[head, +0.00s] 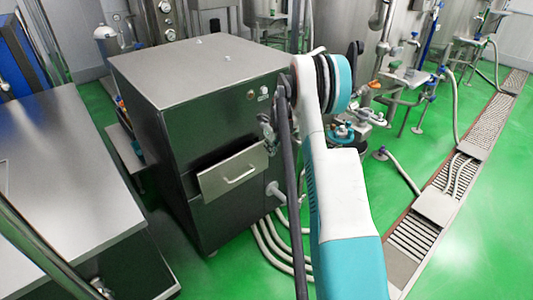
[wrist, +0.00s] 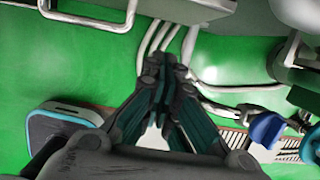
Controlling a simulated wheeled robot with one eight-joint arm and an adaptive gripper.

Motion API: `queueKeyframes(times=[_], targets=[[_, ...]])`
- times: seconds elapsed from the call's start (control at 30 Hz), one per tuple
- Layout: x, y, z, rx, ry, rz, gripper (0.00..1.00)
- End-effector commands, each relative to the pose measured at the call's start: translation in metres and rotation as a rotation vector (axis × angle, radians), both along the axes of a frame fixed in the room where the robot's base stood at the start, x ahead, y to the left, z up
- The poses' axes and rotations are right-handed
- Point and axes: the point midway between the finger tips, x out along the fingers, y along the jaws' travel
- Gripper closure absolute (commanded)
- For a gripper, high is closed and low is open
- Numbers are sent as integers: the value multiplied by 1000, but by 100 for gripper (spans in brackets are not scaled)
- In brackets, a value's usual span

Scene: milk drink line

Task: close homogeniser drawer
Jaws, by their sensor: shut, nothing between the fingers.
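The homogeniser (head: 210,110) is a steel cabinet in the middle of the head view. Its drawer (head: 215,180) stands partly out of the front, with a pale bar handle (head: 240,175). The handle also shows at the top left of the wrist view (wrist: 90,22). My gripper (wrist: 166,62) is shut and empty, its fingertips together, to the right of the handle in the wrist view and apart from it. In the head view the gripper is mostly hidden around my arm, near the cabinet's front right edge.
A steel bench (head: 60,190) stands at the left. Pale hoses (head: 275,245) run over the green floor below the cabinet. Steel tanks with valves (head: 395,85) stand behind on the right.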

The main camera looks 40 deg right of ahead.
Motion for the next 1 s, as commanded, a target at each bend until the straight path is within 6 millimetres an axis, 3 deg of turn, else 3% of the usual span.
queueKeyframes(times=[0.1,0.33,0.47,0.63,0.83,1.0], targets=[[-5,1,24,1,0,0,100],[-11,-1,41,2,-5,0,100],[-19,-10,29,23,-84,7,100],[-40,-31,7,48,-311,14,100],[-62,-48,2,30,-506,1,100],[-61,-50,-3,23,-544,0,100]])
